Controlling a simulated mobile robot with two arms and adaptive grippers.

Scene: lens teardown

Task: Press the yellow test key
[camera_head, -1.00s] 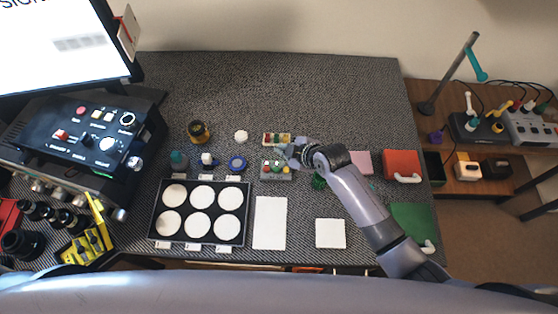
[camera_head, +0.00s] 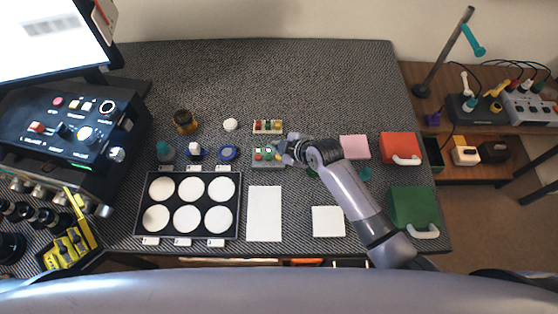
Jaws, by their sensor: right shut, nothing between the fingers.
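A small grey box (camera_head: 268,160) with several coloured keys, red, green and yellowish among them, sits in the middle of the table. The keys are too small for me to pick out the yellow test key for certain. A cream strip (camera_head: 268,127) with coloured pieces lies just behind the box. My right gripper (camera_head: 285,150) is shut and empty at the right end of the box, low and close to its keys. I cannot tell whether it touches one. Its fingers partly cover the box's right end. My left gripper is not in view.
A black tray (camera_head: 140,208) with white round wells lies front left, beside a white sheet (camera_head: 264,214). Bottles and a blue-rimmed dish (camera_head: 228,153) stand left of the box. Red (camera_head: 400,146) and green (camera_head: 412,207) boxes stand right. The back of the table is clear.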

